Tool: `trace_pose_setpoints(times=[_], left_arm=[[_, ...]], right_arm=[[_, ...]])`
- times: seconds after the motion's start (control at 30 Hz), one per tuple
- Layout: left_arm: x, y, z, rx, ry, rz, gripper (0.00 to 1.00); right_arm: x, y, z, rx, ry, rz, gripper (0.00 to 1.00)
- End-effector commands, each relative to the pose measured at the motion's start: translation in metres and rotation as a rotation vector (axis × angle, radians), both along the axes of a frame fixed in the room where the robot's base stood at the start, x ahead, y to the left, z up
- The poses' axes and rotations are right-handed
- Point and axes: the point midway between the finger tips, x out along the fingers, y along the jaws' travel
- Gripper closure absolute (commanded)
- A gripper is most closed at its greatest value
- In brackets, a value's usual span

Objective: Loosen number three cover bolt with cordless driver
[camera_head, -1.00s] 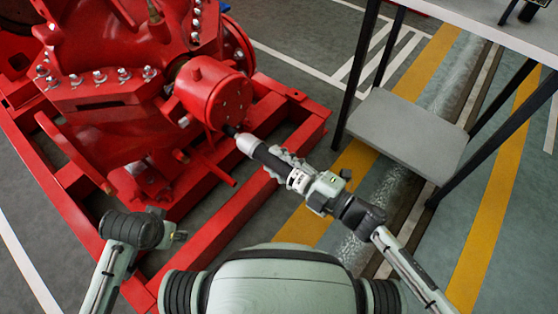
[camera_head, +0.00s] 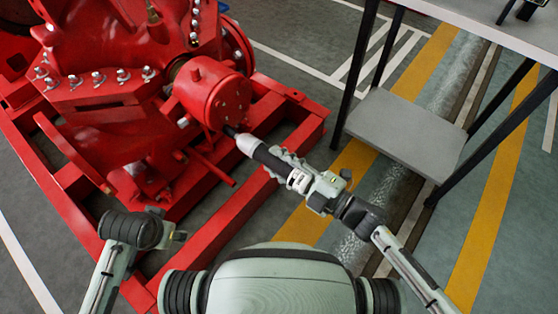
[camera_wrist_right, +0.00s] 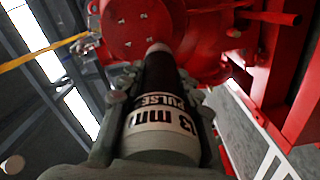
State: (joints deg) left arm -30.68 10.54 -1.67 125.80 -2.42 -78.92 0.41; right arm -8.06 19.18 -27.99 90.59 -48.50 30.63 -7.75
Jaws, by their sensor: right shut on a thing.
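The cordless driver (camera_head: 268,157) has a pale nose and a dark body, and points up and left at the red round cover (camera_head: 232,100). My right gripper (camera_head: 290,170) is shut around it. The right wrist view shows the driver (camera_wrist_right: 160,100) between the fingers of the right gripper (camera_wrist_right: 163,110), with its nose against the lower part of the cover face (camera_wrist_right: 135,22). Several small bolts dot that face. The driver's tip hides the bolt there, so I cannot tell whether it is seated. My left gripper (camera_head: 178,237) is small and partly hidden at lower left; its jaws are unclear.
The red pump casing (camera_head: 110,110) with studs stands behind the cover on a red base frame (camera_head: 245,205). A table with a grey lower shelf (camera_head: 405,130) and dark legs stands to the right. The striped floor between frame and table is open.

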Motion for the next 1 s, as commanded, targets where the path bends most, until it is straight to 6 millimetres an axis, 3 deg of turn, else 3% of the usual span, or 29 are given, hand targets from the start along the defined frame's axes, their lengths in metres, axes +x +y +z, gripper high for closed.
trace_pose_setpoints(times=[0.03, 0.43, 1.0], left_arm=[[0.000, 0.000, 0.000, 0.000, 0.000, 0.000, 0.51], [0.000, 0.000, 0.001, 0.000, 0.000, 0.000, 0.51], [0.000, 0.000, 0.005, 0.000, 0.000, 0.000, 0.51]], right_arm=[[0.001, 0.004, 0.007, 0.012, -0.009, 0.003, 1.00], [-0.001, 0.001, 0.006, 0.011, -0.007, 0.005, 1.00], [-0.023, -0.031, 0.003, 0.006, -0.003, 0.003, 1.00]])
